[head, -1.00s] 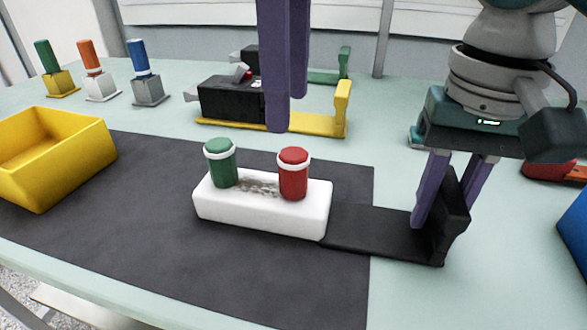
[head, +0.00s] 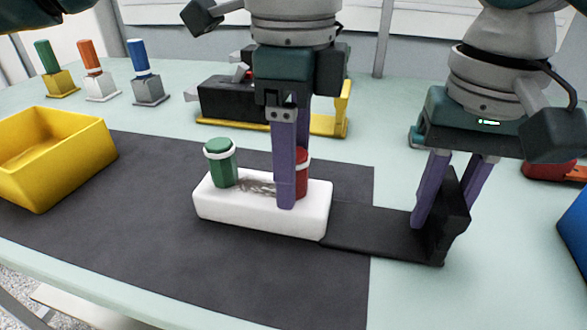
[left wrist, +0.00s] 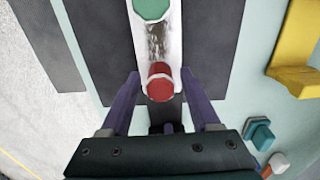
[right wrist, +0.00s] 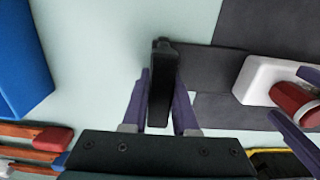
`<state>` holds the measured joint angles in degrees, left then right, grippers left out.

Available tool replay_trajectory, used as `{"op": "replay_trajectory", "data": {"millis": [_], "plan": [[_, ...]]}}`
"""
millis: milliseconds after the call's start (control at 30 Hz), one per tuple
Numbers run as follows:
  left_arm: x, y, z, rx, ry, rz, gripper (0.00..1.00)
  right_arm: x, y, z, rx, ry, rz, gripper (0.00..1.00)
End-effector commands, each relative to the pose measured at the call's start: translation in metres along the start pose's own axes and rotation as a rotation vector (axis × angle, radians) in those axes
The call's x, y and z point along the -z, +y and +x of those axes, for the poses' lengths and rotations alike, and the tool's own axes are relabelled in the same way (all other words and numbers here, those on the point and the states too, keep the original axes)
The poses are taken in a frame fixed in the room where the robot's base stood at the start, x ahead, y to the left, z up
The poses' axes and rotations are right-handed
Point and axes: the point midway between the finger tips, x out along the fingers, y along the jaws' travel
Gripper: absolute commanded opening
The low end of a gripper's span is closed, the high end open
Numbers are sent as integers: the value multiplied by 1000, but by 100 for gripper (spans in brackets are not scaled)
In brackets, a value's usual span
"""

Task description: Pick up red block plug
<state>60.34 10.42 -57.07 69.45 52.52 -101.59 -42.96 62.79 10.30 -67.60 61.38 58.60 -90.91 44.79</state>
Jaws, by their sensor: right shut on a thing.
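The red block plug (head: 302,172), with a white ring, stands in the right end of the white block (head: 262,222). It is partly hidden behind my left gripper's finger in the head view. My left gripper (head: 290,200) points down around it; in the left wrist view the red plug (left wrist: 160,84) sits between the two open fingers, with gaps at the sides. A green plug (head: 220,164) stands in the block's left end. My right gripper (head: 445,215) is shut on the upright end of the black bracket (head: 385,232), which reaches to the white block.
A yellow bin (head: 60,165) stands on the left. Green, orange and blue plugs (head: 142,60) stand in holders behind it. A black clamp device with a yellow base (head: 325,122) is behind my left gripper. A blue bin (head: 575,235) is at the right edge. The dark mat's front (head: 230,275) is clear.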

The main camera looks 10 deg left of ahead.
Motion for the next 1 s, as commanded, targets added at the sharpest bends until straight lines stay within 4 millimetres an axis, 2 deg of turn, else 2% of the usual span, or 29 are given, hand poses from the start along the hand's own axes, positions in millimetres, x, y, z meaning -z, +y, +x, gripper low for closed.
{"op": "replay_trajectory", "data": {"millis": [67,533,1000], "plan": [[0,0,0,0,0,0,53,0,0,0,0,1,0,0],[0,0,-1,0,0,0,0,0,0,0,1,1,0,0],[0,0,-2,1,1,0,0,0,0,0,1,1,0,0]]}}
